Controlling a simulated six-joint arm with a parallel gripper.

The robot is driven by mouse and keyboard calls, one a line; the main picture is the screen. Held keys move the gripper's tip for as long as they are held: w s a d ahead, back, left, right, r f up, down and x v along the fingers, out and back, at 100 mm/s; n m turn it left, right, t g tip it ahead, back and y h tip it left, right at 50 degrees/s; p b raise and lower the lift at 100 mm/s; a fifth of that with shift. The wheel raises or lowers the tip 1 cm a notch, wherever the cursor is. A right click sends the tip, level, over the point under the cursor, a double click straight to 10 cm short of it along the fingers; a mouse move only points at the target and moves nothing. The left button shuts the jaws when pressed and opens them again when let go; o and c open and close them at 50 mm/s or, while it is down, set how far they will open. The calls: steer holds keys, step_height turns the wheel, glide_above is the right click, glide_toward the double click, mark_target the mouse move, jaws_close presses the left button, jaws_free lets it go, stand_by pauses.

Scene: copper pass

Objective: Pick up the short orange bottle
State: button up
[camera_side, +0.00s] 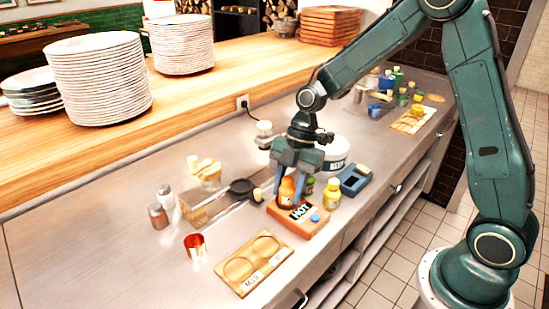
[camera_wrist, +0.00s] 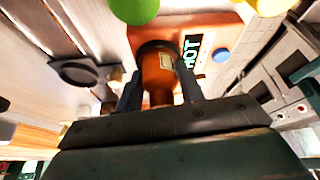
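The short orange bottle (camera_side: 287,191) is upright at the orange-brown board (camera_side: 298,222) marked HOT; I cannot tell whether its base rests on the board. My gripper (camera_side: 290,188) points down with one finger on each side of the bottle. In the wrist view, the orange bottle (camera_wrist: 158,78) fills the space between the fingertips of my gripper (camera_wrist: 160,88), with no clear gap on either side. The fingers appear shut on it. The board (camera_wrist: 215,28) with its HOT label and blue button shows beyond it.
A yellow bottle (camera_side: 332,194) and a green bottle (camera_side: 309,186) stand close to the right. A blue device (camera_side: 355,180) and white tub (camera_side: 334,152) are behind. A dark pan (camera_side: 242,187) is left. A wooden two-ring tray (camera_side: 252,264) and copper cup (camera_side: 195,246) are in front.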

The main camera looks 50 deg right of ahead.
mark_target(286, 181)
steer(key=c, duration=0.3)
steer(key=shift+r, duration=0.15)
step_height(286, 181, up, 20)
steer(key=shift+f, duration=0.15)
stand_by(0.6)
steer(key=shift+a, duration=0.15)
stand_by(0.6)
steer(key=s+a, duration=0.1)
steer(key=a, duration=0.2)
steer(key=s+a+f, duration=0.1)
steer(key=s+a, duration=0.1)
steer(key=a, duration=0.2)
steer(key=s+a, duration=0.1)
steer(key=a, duration=0.3)
steer(key=shift+s+a+f, duration=0.15)
steer(key=shift+f, duration=0.25)
